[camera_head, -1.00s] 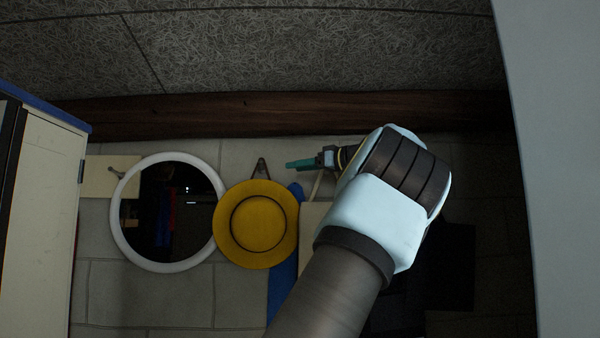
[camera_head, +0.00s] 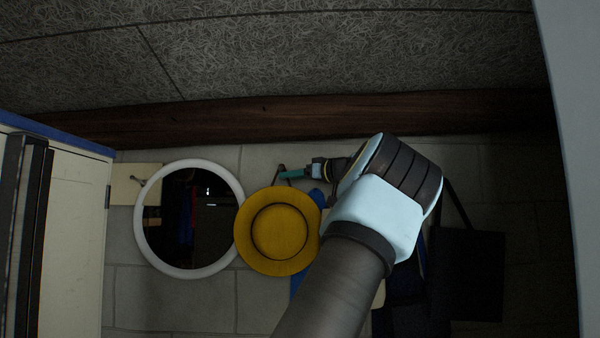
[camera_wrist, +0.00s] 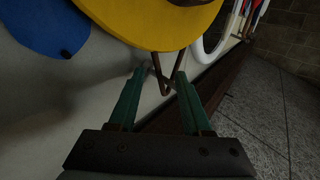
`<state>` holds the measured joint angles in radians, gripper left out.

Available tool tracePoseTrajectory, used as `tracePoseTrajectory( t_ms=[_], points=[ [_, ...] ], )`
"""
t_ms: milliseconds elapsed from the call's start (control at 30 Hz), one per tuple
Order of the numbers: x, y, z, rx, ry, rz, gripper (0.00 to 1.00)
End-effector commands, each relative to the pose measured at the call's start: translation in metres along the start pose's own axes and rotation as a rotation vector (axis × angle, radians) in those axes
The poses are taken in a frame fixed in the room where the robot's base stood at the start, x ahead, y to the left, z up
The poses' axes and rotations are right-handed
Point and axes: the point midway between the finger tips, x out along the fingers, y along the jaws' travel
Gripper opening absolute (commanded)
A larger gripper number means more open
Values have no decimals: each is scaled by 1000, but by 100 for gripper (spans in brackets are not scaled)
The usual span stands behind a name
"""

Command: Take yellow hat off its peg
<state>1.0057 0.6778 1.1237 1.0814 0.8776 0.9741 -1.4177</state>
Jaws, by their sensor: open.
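The yellow hat (camera_head: 277,232) hangs on the wall, its round brim and crown facing out, just right of the round mirror. In the wrist view the hat (camera_wrist: 150,18) is at the top, with its brown hanging loop or peg (camera_wrist: 160,80) sticking out beyond the brim, between my fingertips in the picture. My gripper (camera_head: 284,174) is at the hat's upper edge, beside the peg. In the wrist view my gripper (camera_wrist: 165,76) is open, with green fingers apart on either side of the brown piece. I cannot tell whether they touch it.
A white-framed round mirror (camera_head: 150,250) hangs left of the hat. A blue item (camera_wrist: 45,25) hangs beside the hat on the other side. A dark bag (camera_head: 467,275) hangs at right. A pale cabinet (camera_head: 75,230) stands at left. A dark wooden beam (camera_head: 240,118) runs above.

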Motion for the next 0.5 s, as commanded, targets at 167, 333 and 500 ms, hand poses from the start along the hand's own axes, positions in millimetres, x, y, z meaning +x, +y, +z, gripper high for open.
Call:
tracePoseTrajectory(
  t_ms=[167, 333, 500],
  points=[
    [1, 0, 1, 0, 0, 0, 49],
    [1, 0, 1, 1, 0, 0, 41],
    [1, 0, 0, 1, 0, 0, 22]
  ],
)
